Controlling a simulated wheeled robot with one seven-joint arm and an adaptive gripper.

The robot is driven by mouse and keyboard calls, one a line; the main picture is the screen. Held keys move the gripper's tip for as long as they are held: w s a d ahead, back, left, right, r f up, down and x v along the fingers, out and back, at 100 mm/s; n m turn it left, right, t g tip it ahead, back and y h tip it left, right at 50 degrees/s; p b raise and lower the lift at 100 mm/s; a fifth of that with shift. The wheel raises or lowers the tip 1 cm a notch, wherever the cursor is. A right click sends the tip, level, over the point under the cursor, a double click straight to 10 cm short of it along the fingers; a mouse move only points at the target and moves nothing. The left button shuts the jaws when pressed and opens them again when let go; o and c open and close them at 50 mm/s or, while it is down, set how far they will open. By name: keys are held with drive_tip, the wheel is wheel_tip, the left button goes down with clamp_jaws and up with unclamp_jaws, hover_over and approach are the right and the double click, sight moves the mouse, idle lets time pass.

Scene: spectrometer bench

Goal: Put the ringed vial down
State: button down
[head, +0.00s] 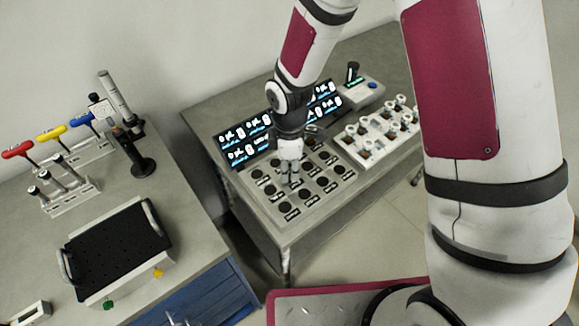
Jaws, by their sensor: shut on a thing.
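My gripper (291,178) reaches down from my arm over the labelled panel with dark round spots (322,192) on the middle bench. It is shut, with its fingers pointing down among the spots. The vial between the fingers is mostly hidden, and I cannot make out its ring. I cannot tell whether the vial touches the panel.
Lit screens (243,148) stand behind the panel. A white rack (345,154) of capped vials is to the right, and a device with a blue button (372,85) behind it.

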drive_tip(key=shift+f, duration=0.15)
drive_tip(key=c, duration=1.3)
unclamp_jaws()
drive_tip(key=shift+c, duration=0.2)
drive_tip(key=s+d+r+m+t+b, duration=0.1)
drive_tip(key=d+r+m, duration=0.1)
drive_tip(key=r, duration=0.8)
drive_tip(key=d+r+m+b, duration=0.1)
drive_tip(key=d+r+m, duration=0.15)
drive_tip(key=r, duration=0.65)
drive_tip(key=s+d+r+m+t, duration=0.4)
drive_tip(key=s+d+r+m, duration=0.7)
drive_tip(key=s+r+m, duration=0.2)
drive_tip(key=shift+s+d+r+t, duration=0.25)
drive_tip(key=shift+s+d+t, duration=0.1)
drive_tip(key=shift+s, duration=0.5)
